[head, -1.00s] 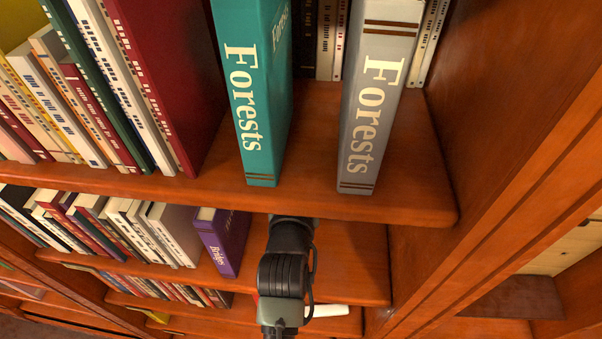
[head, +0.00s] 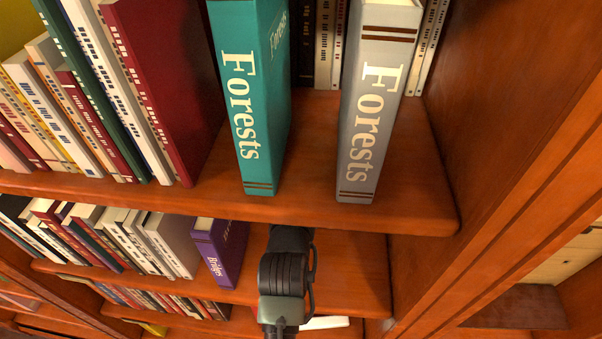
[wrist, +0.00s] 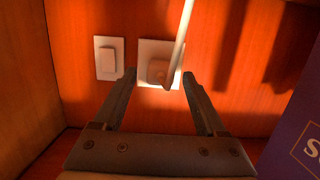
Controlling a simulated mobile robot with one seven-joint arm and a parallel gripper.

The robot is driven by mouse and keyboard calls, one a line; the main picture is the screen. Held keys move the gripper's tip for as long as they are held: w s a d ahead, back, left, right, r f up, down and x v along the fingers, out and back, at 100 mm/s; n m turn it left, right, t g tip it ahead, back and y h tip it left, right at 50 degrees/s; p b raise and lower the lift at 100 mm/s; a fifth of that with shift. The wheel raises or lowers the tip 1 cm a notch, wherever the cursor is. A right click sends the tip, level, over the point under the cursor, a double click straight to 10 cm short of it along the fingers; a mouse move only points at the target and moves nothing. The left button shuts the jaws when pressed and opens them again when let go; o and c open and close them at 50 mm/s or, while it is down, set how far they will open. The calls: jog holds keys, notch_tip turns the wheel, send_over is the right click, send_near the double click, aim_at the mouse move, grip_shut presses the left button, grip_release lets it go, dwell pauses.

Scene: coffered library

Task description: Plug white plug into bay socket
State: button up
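In the wrist view a square white socket plate (wrist: 147,52) is on the wooden back wall. A rounded pale piece (wrist: 157,70) shows at its middle; I cannot tell whether it is the white plug or part of the socket. A thin white cord or rod (wrist: 181,32) comes down from the top and ends in front of the plate. My gripper (wrist: 160,76) points at the wall, its two dark fingers apart on either side of the plate, with nothing visibly clamped. In the head view the fingers are hidden below the upper shelf.
A white switch plate (wrist: 108,58) is left of the socket. A purple book (wrist: 300,145) stands close on the right, also in the head view (head: 220,250). The upper shelf (head: 330,212) with two Forests books overhangs my arm. A white item (head: 326,322) lies beside my arm.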

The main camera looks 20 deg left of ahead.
jog(key=shift+s+d, duration=0.15)
jog(key=shift+s, duration=0.25)
jog(key=b+v, duration=0.3)
jog(key=v, duration=0.9)
jog(key=shift+r, duration=0.15)
